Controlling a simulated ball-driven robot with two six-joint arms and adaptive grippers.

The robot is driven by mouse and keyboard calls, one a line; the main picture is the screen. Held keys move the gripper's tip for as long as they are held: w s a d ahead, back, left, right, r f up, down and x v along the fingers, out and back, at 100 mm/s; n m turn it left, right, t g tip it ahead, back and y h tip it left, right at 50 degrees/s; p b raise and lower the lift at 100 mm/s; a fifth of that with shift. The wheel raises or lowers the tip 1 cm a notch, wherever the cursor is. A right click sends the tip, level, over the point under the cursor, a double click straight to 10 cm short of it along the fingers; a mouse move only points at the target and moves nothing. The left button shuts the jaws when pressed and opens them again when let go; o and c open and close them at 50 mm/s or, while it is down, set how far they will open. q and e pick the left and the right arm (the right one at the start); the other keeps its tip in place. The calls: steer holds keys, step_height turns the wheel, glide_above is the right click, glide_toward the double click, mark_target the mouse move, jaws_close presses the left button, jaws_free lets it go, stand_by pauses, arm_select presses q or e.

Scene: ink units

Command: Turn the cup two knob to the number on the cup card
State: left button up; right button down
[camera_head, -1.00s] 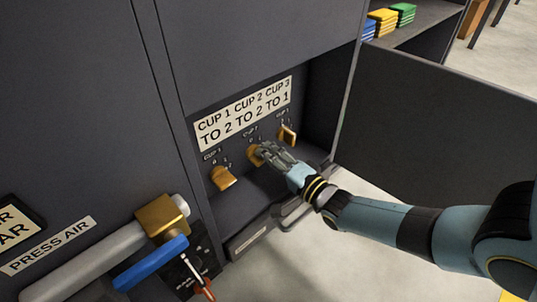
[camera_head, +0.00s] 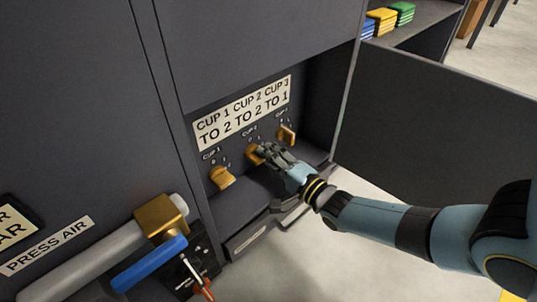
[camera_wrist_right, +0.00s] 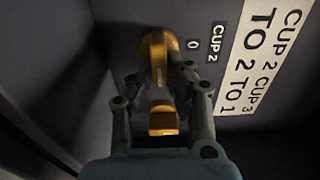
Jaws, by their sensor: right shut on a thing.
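The cup card (camera_head: 243,112) on the back wall of the open recess reads "CUP 1 CUP 2 CUP 3" over "TO 2 TO 2 TO 1". Below it is a row of yellow knobs: the cup one knob (camera_head: 222,178), the cup two knob (camera_head: 252,157) and the cup three knob (camera_head: 287,135). My right gripper (camera_head: 264,152) is shut on the cup two knob. In the right wrist view that knob (camera_wrist_right: 154,44) sits between the fingertips by a "CUP 2" label and a 0 mark. Its exact pointing is partly hidden by the fingers. My left gripper is out of view.
The cup three knob also shows between the fingers in the wrist view (camera_wrist_right: 163,121). An open dark door (camera_head: 430,135) stands right of the recess. A blue-handled valve (camera_head: 150,263) on a grey pipe (camera_head: 90,268) is at lower left, near a "PRESS AIR" label (camera_head: 47,246).

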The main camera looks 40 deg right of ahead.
steer(key=c, duration=1.3)
jaws_free()
steer(key=s, duration=0.8)
steer(key=s+d, duration=0.1)
steer(key=s, duration=0.3)
steer(key=shift+s+f, duration=0.1)
